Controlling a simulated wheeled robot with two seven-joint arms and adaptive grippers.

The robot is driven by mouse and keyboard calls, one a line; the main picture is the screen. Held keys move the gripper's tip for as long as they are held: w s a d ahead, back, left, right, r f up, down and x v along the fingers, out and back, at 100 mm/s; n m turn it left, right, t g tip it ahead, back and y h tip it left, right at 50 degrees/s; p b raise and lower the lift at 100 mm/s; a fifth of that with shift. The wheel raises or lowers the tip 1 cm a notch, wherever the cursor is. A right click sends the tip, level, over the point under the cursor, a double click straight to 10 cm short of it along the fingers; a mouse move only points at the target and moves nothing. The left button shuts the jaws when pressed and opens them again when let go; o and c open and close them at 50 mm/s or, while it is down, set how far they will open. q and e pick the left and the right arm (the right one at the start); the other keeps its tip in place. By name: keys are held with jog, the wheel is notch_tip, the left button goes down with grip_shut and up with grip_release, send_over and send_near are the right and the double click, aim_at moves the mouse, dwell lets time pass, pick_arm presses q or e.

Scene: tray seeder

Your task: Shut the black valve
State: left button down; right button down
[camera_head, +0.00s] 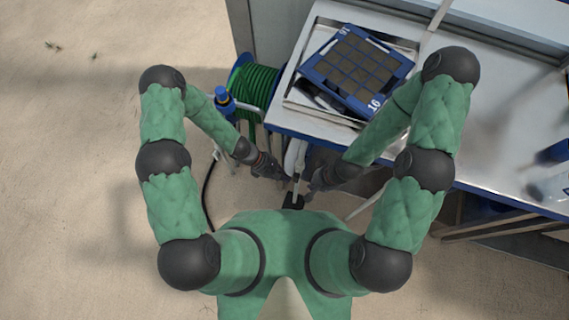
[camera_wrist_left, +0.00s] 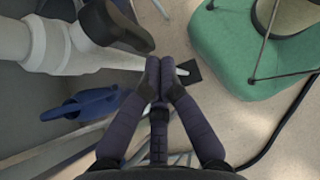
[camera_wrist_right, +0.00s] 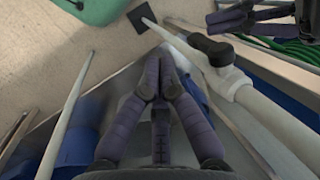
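The black valve handle (camera_wrist_left: 118,27) sits on a thick white pipe (camera_wrist_left: 60,50) at upper left in the left wrist view. It also shows in the right wrist view (camera_wrist_right: 211,50), right of the fingers. I cannot tell whether the handle lies along or across the pipe. My left gripper (camera_wrist_left: 160,68) is shut with nothing visible between its fingertips, beside the handle and apart from it. My right gripper (camera_wrist_right: 160,68) is also shut and empty, left of the handle. In the head view, the left gripper (camera_head: 277,174) and right gripper (camera_head: 312,184) flank the white pipe (camera_head: 294,160).
A blue seed tray (camera_head: 318,72) lies on the bench, whose blue edge (camera_head: 400,168) is close to my right arm. Open sandy floor (camera_head: 80,180) lies at left.

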pick_arm(q)
jog(key=shift+d+f+h+b, duration=0.2)
jog(key=shift+f+h+b, duration=0.05)
jog(key=shift+h+b, duration=0.35)
